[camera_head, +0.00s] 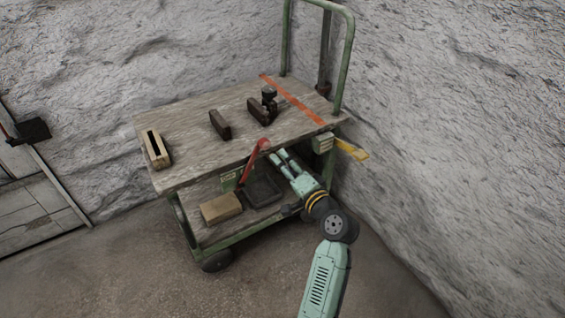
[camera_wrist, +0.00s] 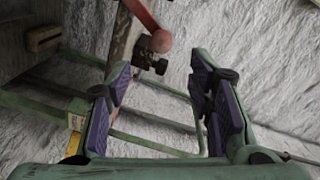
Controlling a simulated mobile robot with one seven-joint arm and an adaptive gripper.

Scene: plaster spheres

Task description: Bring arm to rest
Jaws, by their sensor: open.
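My arm reaches in from the lower right in the camera_head view, with my gripper (camera_head: 279,156) at the cart's front edge, just right of a red bar. The gripper's fingers are apart, and nothing is seen held between them. In the camera_wrist view my gripper (camera_wrist: 160,82) shows purple finger pads spread wide with an empty gap. A red bar (camera_wrist: 143,13) with a rounded end shows beyond the gap, beside a small dark part (camera_wrist: 150,57). Whether the gripper touches the cart cannot be told.
The wooden-topped cart (camera_head: 185,122) carries a slotted wooden block (camera_head: 155,149) and dark objects (camera_head: 220,125). Its lower shelf holds a tan block (camera_head: 221,208) and a black tray (camera_head: 263,190). A yellow-handled tool (camera_head: 352,150) juts out right. Rough walls stand close behind; floor in front is clear.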

